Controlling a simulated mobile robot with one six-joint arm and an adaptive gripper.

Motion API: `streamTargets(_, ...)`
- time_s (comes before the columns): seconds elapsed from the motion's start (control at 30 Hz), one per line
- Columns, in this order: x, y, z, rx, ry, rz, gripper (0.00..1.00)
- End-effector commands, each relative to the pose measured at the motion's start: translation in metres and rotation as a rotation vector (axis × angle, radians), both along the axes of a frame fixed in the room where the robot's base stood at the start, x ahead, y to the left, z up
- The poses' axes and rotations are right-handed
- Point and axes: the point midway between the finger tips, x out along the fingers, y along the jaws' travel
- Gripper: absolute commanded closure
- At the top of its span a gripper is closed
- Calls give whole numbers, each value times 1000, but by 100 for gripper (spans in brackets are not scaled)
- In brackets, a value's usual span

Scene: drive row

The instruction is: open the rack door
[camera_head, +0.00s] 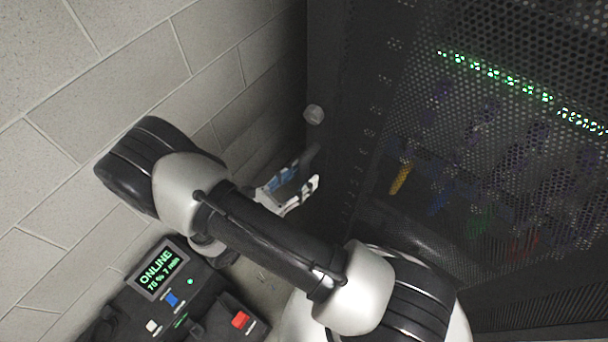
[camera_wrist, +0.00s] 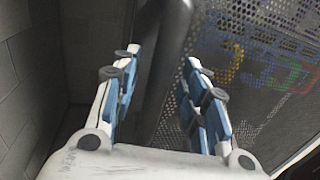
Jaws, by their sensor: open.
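The rack door (camera_head: 400,215) is a dark perforated panel filling the right of the head view, and it looks closed. Its mesh (camera_wrist: 250,45) shows at the right of the wrist view. A dark handle bar (camera_wrist: 170,30) runs upright in the wrist view; it also shows at the door's left edge in the head view (camera_head: 311,156). My gripper (camera_head: 292,192) is open at the handle. In the wrist view the bar lies between the two blue-padded fingers (camera_wrist: 161,62), with gaps on both sides. I cannot tell how deep it sits between them.
A pale block wall (camera_head: 80,100) stands close on the left. A dark unit with a green "ONLINE" screen (camera_head: 160,268) and coloured buttons is below my arm. Green lights and coloured cables show behind the mesh.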

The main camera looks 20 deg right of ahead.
Motion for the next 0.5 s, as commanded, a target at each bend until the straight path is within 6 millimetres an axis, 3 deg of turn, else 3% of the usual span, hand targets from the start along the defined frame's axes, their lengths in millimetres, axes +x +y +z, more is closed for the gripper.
streamTargets(0.2,5,-13,0,0,1,0,60)
streamTargets(0.5,6,-13,0,0,1,1,63)
